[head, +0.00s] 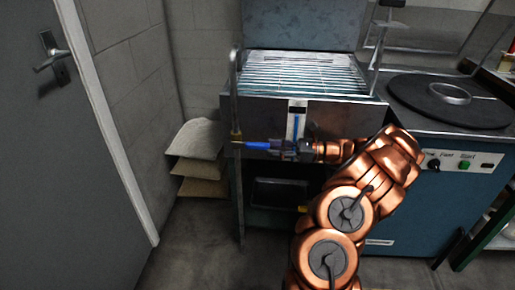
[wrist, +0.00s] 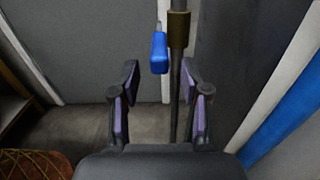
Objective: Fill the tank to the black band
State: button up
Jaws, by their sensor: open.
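The tank (head: 345,110) is a steel box with a wire grate on top. Its front carries a white gauge (head: 291,130) with a blue column and a dark band near the top; the blue seems to end just below the band, but it is small. A standing pipe (head: 234,90) at the tank's left has a brass valve (head: 236,136) with a blue lever (head: 257,145) pointing right. My gripper (head: 276,147) is open at the lever's free end. In the wrist view the blue lever (wrist: 159,54) shows just beyond and between the open fingertips (wrist: 160,75). I cannot make out water at the spout.
Stacked sacks (head: 197,160) lie by the wall at left, beside a grey door (head: 65,150). A counter with a round dark plate (head: 450,100) and a green button (head: 464,164) stands at right. A dark bin (head: 280,192) sits under the tank. The floor at front left is clear.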

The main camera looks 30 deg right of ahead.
aim_at(245, 146)
jog(key=b+x, duration=0.1)
jog(key=x, duration=0.4)
jog(key=shift+w+a, duration=0.15)
jog(key=shift+a, duration=0.05)
grip_shut()
dwell(0.5)
